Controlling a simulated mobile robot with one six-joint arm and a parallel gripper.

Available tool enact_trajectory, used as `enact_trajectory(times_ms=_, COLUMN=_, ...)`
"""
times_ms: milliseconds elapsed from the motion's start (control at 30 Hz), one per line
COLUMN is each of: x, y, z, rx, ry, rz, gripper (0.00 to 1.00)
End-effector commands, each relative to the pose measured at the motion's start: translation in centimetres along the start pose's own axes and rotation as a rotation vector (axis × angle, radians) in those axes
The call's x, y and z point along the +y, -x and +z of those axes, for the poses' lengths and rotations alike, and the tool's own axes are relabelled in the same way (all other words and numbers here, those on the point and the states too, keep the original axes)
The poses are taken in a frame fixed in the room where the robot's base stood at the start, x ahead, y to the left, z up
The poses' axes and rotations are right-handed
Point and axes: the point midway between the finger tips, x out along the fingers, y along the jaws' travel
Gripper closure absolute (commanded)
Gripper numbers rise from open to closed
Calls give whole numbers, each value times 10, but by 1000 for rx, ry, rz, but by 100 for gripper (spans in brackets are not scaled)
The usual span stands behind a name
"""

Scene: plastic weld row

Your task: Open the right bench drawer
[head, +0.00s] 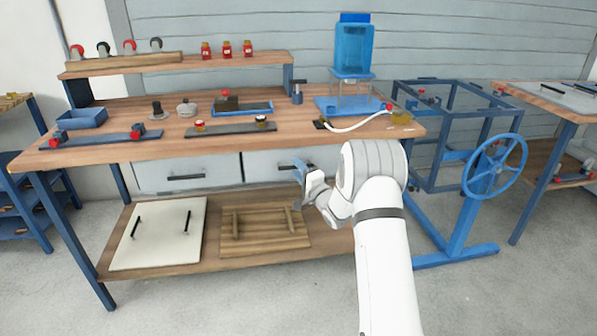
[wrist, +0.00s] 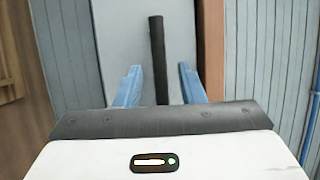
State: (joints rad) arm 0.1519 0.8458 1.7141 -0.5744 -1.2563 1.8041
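The right bench drawer (head: 257,168) is a light grey front under the bench top. It looks closed, flush with the left drawer. My gripper (head: 299,187) is in front of the right half of this drawer. In the wrist view its two blue fingers (wrist: 160,85) are apart, one on each side of the handle's line, with visible gaps. I cannot tell whether the fingertips reach the handle's depth.
The left drawer (head: 187,173) has its own dark handle. Below, the wooden shelf (head: 330,240) holds a white panel (head: 155,235) and a wooden pallet-like piece (head: 262,230). A blue frame with a handwheel (head: 494,166) stands at the right. The floor in front is clear.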

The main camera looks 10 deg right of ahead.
Motion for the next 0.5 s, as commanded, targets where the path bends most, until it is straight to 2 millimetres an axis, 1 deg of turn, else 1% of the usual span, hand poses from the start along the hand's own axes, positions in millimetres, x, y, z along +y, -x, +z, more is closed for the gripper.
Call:
enact_trajectory(times_ms=33, x=0, y=0, z=0, rx=0, ry=0, rz=0, gripper=68)
enact_trajectory(times_ms=67, x=0, y=0, z=0, rx=0, ry=0, rz=0, gripper=70)
enact_trajectory(times_ms=400, x=0, y=1, z=-1, rx=1, ry=1, rz=0, gripper=98)
enact_trajectory(times_ms=433, x=0, y=1, z=-1, rx=1, ry=1, rz=0, gripper=100)
enact_trajectory(times_ms=500, x=0, y=1, z=-1, rx=1, ry=1, rz=0, gripper=100)
